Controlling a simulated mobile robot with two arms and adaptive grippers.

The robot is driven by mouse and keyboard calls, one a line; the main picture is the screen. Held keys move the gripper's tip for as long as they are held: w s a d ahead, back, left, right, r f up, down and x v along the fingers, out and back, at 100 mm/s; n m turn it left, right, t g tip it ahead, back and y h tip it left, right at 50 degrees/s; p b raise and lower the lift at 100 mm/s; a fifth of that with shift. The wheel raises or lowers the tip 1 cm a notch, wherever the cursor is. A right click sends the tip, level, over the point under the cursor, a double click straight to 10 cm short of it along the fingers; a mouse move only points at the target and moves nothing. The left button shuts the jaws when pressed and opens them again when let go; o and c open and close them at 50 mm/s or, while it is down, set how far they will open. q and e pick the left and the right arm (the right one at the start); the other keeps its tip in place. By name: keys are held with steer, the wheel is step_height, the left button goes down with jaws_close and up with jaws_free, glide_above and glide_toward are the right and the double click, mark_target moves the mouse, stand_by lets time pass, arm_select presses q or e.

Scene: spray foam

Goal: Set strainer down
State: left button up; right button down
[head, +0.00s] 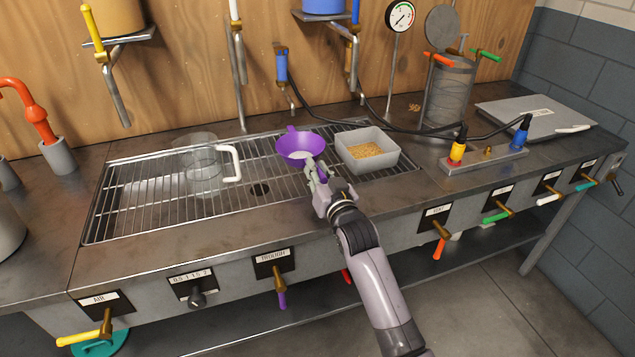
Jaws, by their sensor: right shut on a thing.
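The purple strainer (298,144) is a bowl shape with a small tab at its back rim. It is over the metal grate (137,213) in the middle of the counter; whether it touches the grate is hard to tell. My right gripper (317,174) is shut on the strainer's purple handle at its front right side. The gripper hides most of the handle. My left gripper is not in view.
A clear jug (203,165) with a white handle stands on the grate to the left. A grey bin (367,150) of yellowish grains sits close to the right. A valve block (484,157) with hoses lies further right. The grate's left end is clear.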

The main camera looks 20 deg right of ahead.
steer(key=shift+f, duration=1.9)
steer(key=c, duration=1.5)
jaws_free()
steer(key=shift+f, duration=0.1)
steer(key=shift+r, duration=0.2)
steer(key=s, duration=1.2)
steer(key=shift+d+b, duration=0.25)
steer(key=shift+b, duration=0.05)
steer(key=shift+f, duration=0.1)
